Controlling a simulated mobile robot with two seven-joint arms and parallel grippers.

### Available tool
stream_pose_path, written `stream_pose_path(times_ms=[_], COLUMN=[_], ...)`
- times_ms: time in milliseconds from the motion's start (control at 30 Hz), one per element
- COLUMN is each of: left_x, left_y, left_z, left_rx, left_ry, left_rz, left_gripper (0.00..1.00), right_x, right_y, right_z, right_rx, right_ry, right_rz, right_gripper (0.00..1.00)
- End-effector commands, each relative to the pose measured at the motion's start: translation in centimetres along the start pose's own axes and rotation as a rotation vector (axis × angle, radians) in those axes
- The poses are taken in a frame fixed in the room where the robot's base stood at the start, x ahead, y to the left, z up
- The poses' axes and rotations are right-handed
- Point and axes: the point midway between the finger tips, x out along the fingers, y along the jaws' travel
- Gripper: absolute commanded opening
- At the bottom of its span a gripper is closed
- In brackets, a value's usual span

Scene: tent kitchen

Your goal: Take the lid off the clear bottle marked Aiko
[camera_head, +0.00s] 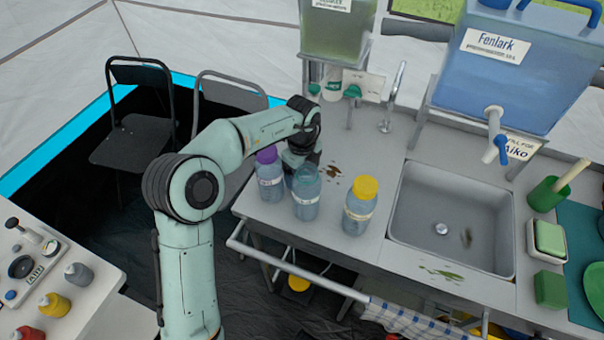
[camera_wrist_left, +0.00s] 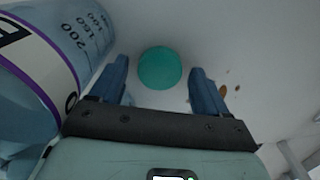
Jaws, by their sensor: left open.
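Three clear bluish bottles stand on the counter: one with a purple lid (camera_head: 267,175), a middle one (camera_head: 306,192) with no lid visible on top, and one with a yellow lid (camera_head: 360,205). Their names are too small to read. My left gripper (camera_head: 299,156) is low behind the middle bottle in the head view. In the left wrist view its fingers (camera_wrist_left: 160,88) are open, with a round teal lid (camera_wrist_left: 160,68) between and beyond their tips, apparently on the grey counter. A bottle with a purple-edged label (camera_wrist_left: 45,65) is close on the left there.
A sink (camera_head: 450,220) lies to the right, under a blue Fenlark tank (camera_head: 510,60) with a tap. A green tank (camera_head: 338,30) stands at the back. Brown spots (camera_head: 333,171) mark the counter near the gripper.

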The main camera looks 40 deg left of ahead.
Motion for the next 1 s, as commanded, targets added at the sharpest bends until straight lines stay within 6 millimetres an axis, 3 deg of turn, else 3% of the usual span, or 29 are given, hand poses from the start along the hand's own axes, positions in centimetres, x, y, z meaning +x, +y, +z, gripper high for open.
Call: stream_pose_path(times_ms=[500, 1000], left_x=[-10.1, -12.6], left_y=[-0.1, -0.1], left_z=[-0.1, 0.0], left_rx=[0.001, 0.001], left_ry=[0.000, -0.001], left_rz=[-0.003, -0.003], left_gripper=[0.76, 0.76], right_x=[-2.5, -3.6], right_y=[-0.9, -1.3], right_z=[0.1, -0.1], right_rx=[-0.002, -0.004], right_ry=[0.002, 0.006], right_rz=[-0.002, -0.003], right_gripper=[1.00, 1.00])
